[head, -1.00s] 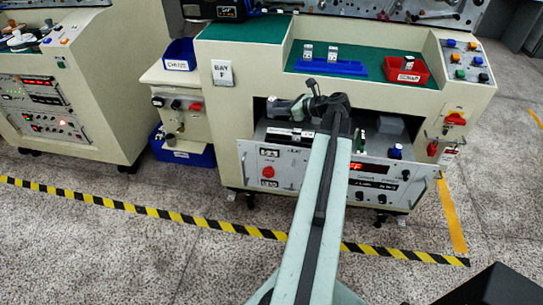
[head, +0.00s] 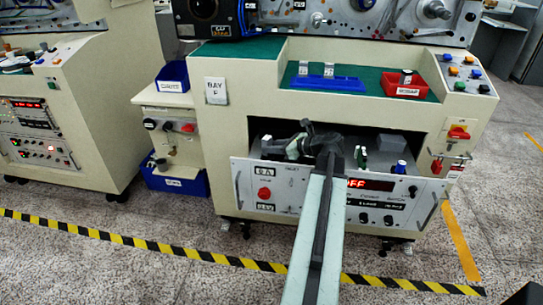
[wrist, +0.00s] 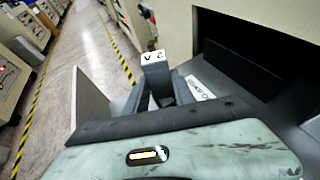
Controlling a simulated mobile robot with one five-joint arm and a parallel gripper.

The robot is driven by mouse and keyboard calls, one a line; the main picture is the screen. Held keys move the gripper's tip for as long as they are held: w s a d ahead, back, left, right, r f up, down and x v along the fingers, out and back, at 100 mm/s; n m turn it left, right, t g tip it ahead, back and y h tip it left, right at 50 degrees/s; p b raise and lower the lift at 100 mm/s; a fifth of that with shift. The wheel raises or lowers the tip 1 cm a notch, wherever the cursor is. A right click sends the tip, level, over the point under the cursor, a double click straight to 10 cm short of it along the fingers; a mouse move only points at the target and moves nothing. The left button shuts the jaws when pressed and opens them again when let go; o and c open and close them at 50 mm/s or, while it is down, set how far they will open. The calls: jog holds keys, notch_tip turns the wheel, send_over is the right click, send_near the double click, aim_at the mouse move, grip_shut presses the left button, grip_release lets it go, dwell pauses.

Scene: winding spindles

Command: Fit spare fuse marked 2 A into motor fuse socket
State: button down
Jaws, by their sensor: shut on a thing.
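In the wrist view my gripper (wrist: 160,92) is shut on a white fuse (wrist: 153,58) with "2 A" on its end face. A white label plate (wrist: 200,88) with hard-to-read lettering lies just beyond the fingers, to the right.
The drawer's display (head: 370,184) reads OFF. A blue tray (head: 345,84) with two upright white fuses and a red SCRAP bin (head: 405,90) stand on the green shelf above. The cabinet opening's upper edge (head: 400,103) is above my gripper. Small upright parts (head: 362,155) stand in the drawer.

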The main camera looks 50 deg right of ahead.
jog(key=shift+f, duration=0.5)
jog(key=c, duration=1.1)
grip_release()
jog(key=shift+o, duration=0.2)
